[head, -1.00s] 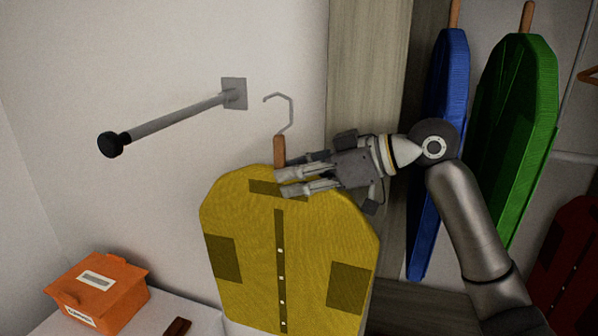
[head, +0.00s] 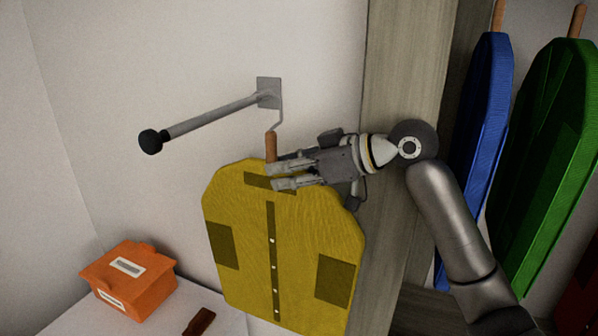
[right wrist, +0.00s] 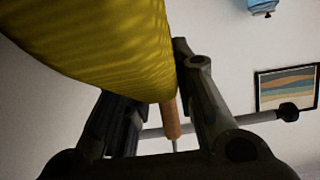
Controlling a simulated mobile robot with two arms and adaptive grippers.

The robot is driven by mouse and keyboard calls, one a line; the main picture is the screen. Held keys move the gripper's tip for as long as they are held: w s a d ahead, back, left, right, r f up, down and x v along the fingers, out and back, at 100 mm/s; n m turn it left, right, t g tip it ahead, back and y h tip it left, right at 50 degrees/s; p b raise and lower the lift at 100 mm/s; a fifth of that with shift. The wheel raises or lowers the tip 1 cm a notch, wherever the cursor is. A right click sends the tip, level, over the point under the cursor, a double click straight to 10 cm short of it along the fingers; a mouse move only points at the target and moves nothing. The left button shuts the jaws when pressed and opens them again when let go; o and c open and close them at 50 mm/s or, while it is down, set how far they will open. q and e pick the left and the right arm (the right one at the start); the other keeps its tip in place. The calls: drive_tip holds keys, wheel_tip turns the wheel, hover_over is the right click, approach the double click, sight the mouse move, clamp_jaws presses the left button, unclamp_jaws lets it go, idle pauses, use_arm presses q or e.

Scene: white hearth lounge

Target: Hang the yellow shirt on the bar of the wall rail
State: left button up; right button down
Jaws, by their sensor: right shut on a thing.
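The yellow shirt (head: 300,235) hangs upright from its hanger, whose wooden neck (head: 271,146) rises from the collar. My right gripper (head: 270,176) is shut on the hanger neck just above the collar; the neck (right wrist: 172,118) also shows between its fingers in the right wrist view. The thin wire hook (head: 277,120) rises to the wall end of the rail's bar (head: 215,116) and overlaps its plate (head: 267,86) in the picture. I cannot tell whether the hook is around the bar or beside it. The bar ends in a black knob (head: 151,141). My left gripper is out of view.
An orange box (head: 130,280) and a dark brown object (head: 199,321) lie on the white surface (head: 225,322) at lower left. A wooden panel (head: 405,75) stands right of the rail. Blue (head: 485,110) and green (head: 548,140) garments hang beyond it.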

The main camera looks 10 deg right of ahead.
sight(251, 171)
drive_tip(key=shift+w+a+r, duration=0.1)
drive_tip(key=shift+w+a, duration=0.6)
drive_tip(key=shift+a, duration=0.35)
drive_tip(key=shift+w+a+f, duration=0.1)
drive_tip(key=shift+w+a, duration=0.55)
drive_tip(key=shift+a, duration=0.4)
drive_tip(key=shift+w+a+r, duration=0.1)
drive_tip(key=shift+w+a, duration=0.6)
drive_tip(key=shift+a, duration=0.35)
drive_tip(key=shift+a+f, duration=0.15)
drive_tip(key=shift+f, duration=0.7)
